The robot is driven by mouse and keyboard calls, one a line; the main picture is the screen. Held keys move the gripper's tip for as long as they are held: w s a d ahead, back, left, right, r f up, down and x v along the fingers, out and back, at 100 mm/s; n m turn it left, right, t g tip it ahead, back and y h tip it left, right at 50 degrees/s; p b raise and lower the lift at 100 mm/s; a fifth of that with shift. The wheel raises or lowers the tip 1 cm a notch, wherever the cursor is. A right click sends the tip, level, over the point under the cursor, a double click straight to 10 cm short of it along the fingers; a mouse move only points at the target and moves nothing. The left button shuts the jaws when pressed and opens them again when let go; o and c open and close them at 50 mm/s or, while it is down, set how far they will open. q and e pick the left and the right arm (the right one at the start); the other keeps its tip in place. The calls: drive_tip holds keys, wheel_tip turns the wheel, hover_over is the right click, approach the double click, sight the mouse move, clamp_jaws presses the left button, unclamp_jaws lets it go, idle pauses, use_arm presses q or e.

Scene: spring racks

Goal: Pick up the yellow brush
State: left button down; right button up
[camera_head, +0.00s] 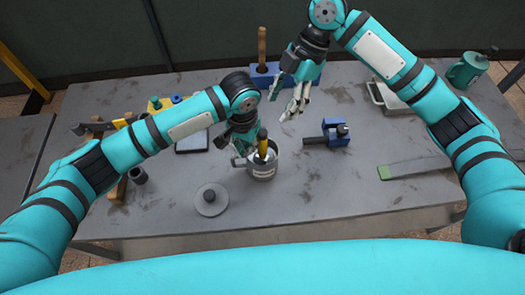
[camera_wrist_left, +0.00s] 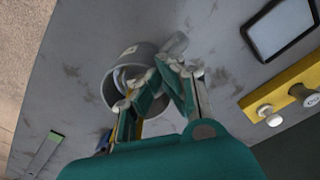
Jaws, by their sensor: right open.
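The yellow brush (camera_head: 262,148) stands upright in a grey metal mug (camera_head: 263,170), with its yellow handle and dark tip above the rim. My left gripper (camera_head: 240,150) is at the mug's left side, close to the rim and handle. In the left wrist view, the mug (camera_wrist_left: 112,92) lies just beyond the fingers of my left gripper (camera_wrist_left: 178,72). My right gripper (camera_head: 292,108) is open and empty above the table, up and right of the mug.
A round grey lid (camera_head: 211,203) lies front left of the mug. A blue vise (camera_head: 338,132) stands to its right, and a blue block with a wooden handle (camera_head: 262,48) behind. A dark tablet (camera_head: 192,143) lies left.

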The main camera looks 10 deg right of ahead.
sight(265, 137)
drive_tip(key=shift+x, duration=5.85)
drive_tip(key=shift+a, duration=0.1)
clamp_jaws()
